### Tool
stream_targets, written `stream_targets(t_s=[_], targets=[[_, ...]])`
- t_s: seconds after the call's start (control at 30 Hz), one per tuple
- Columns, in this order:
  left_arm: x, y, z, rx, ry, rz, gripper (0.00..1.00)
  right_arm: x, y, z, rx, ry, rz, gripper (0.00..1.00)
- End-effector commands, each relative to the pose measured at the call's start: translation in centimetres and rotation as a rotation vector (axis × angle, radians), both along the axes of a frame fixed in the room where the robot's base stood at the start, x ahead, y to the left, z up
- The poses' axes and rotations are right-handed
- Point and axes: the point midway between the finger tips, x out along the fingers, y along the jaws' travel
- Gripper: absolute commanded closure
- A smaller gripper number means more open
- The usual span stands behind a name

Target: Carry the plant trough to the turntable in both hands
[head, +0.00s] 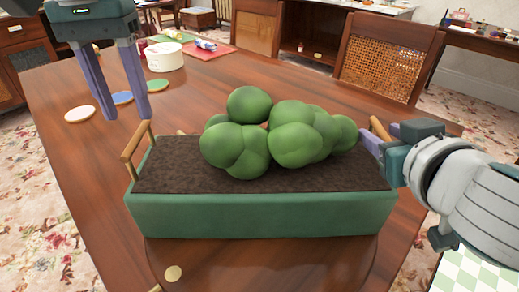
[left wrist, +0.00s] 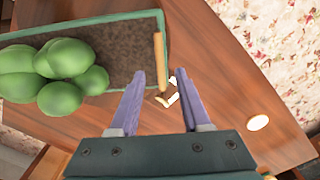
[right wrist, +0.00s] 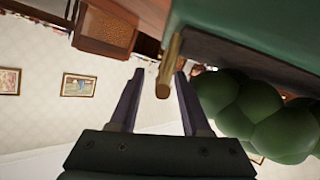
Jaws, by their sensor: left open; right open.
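The plant trough (head: 262,215) is a long green box of dark soil with a rounded green bush (head: 240,148) and a wooden handle at each end. A round wooden disc, seemingly the turntable (head: 260,265), shows below and in front of it; I cannot tell whether they touch. My left gripper (head: 127,116) is open, above and behind the left handle (head: 137,150). In the left wrist view that handle (left wrist: 159,60) lies ahead of the fingers. My right gripper (head: 366,140) is open at the right handle (head: 380,128); in the right wrist view the handle (right wrist: 168,72) reaches between the fingertips.
A white coaster (head: 80,114), a blue coaster (head: 122,98) and a green coaster (head: 158,85) lie on the wooden table (head: 60,80) at the left. A white bowl (head: 165,57) stands behind them. A cane-backed chair (head: 385,68) stands at the back right.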

Motion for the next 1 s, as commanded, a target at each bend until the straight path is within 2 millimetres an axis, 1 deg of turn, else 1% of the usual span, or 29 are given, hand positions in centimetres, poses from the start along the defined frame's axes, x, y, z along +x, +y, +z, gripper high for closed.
stream_targets(t_s=[0.03, 0.1, 0.2, 0.3, 0.47, 0.57, 0.63, 0.9, 1.0], targets=[[0.1, 0.0, 1.3, 0.0, -0.005, 0.0, 0.53, 0.0, 0.0, 0.0, 0.0, 0.0, 0.0, 0.53], [0.1, 0.0, 2.7, 0.0, -0.004, -0.001, 0.53, 0.0, 0.0, 0.0, 0.0, 0.0, 0.0, 0.53], [0.1, 0.0, 4.2, 0.0, -0.002, -0.001, 0.53, 0.0, 0.0, 0.0, 0.0, 0.0, 0.0, 0.53], [0.0, 0.0, 5.2, 0.0, 0.0, -0.001, 0.53, 0.0, 0.0, 0.0, 0.0, 0.0, 0.0, 0.53], [0.0, 0.0, 5.7, 0.0, 0.001, -0.001, 0.53, -0.6, 0.1, 0.2, 0.0, 0.001, 0.001, 0.53], [0.0, 0.0, 5.6, 0.0, 0.001, -0.001, 0.53, -1.7, 0.2, 0.6, 0.002, 0.001, 0.001, 0.53], [0.0, 0.0, 5.6, 0.0, 0.001, -0.001, 0.53, -2.8, 0.2, 1.1, 0.002, 0.001, 0.001, 0.53], [0.0, 0.0, 5.6, 0.0, 0.001, 0.0, 0.53, -7.9, 0.7, 3.0, 0.002, 0.003, 0.002, 0.53], [0.0, 0.0, 5.6, 0.0, 0.001, 0.0, 0.53, -9.3, 0.8, 3.7, 0.002, 0.002, 0.001, 0.53]])
